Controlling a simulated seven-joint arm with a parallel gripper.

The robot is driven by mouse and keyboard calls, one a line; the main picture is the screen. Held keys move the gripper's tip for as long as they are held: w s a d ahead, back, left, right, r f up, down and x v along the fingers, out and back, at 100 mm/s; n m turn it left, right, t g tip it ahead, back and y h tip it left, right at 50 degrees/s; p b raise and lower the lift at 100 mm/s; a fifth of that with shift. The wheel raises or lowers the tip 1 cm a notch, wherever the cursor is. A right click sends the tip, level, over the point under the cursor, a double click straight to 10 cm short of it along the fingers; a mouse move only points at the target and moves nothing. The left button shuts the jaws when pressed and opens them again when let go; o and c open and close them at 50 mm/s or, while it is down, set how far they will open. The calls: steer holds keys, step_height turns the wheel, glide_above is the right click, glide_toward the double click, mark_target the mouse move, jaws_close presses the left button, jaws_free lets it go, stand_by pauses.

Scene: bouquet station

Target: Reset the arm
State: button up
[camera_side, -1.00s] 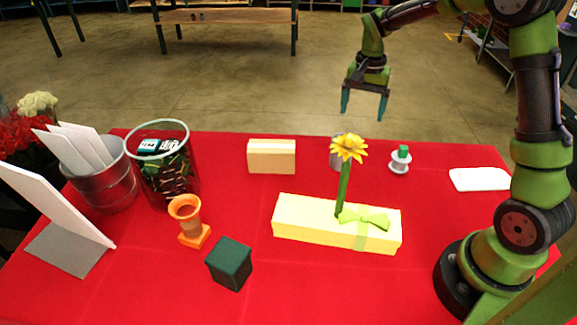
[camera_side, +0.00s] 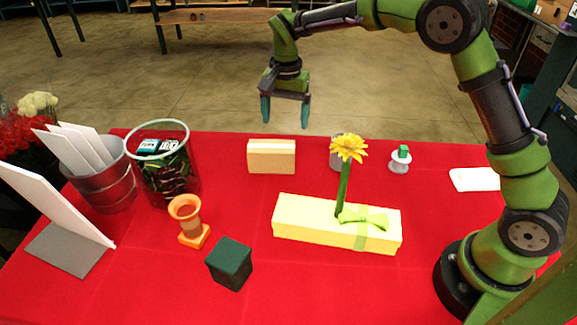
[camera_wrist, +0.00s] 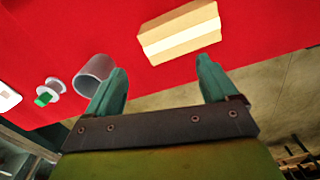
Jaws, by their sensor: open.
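My gripper (camera_side: 285,112) hangs above the table's back edge in the side view, fingers pointing down. Its two teal fingers are apart with nothing between them; the wrist view also shows my gripper (camera_wrist: 161,88) open and empty. In the side view a yellow flower (camera_side: 348,150) stands upright at a pale yellow box (camera_side: 305,222) with a green bow (camera_side: 364,217). Whether the stem is in or behind the box I cannot tell. A tan block with a white stripe (camera_side: 271,158) is below and in front of my gripper; the wrist view shows this tan block (camera_wrist: 180,32) too.
The red table (camera_side: 330,290) holds a grey cup (camera_side: 335,160), a white spool with a green top (camera_side: 400,160), an orange vase (camera_side: 187,217), a dark green cube (camera_side: 229,264), a wire basket (camera_side: 180,187) and a metal bucket (camera_side: 106,188). The front middle is clear.

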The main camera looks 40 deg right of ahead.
steer(key=a+f+n, duration=0.1)
steer(key=a+n, duration=0.1)
steer(key=a, duration=1)
steer(key=n, duration=0.1)
glide_toward(232, 204)
step_height(232, 204, down, 6)
steer(key=shift+f, duration=0.25)
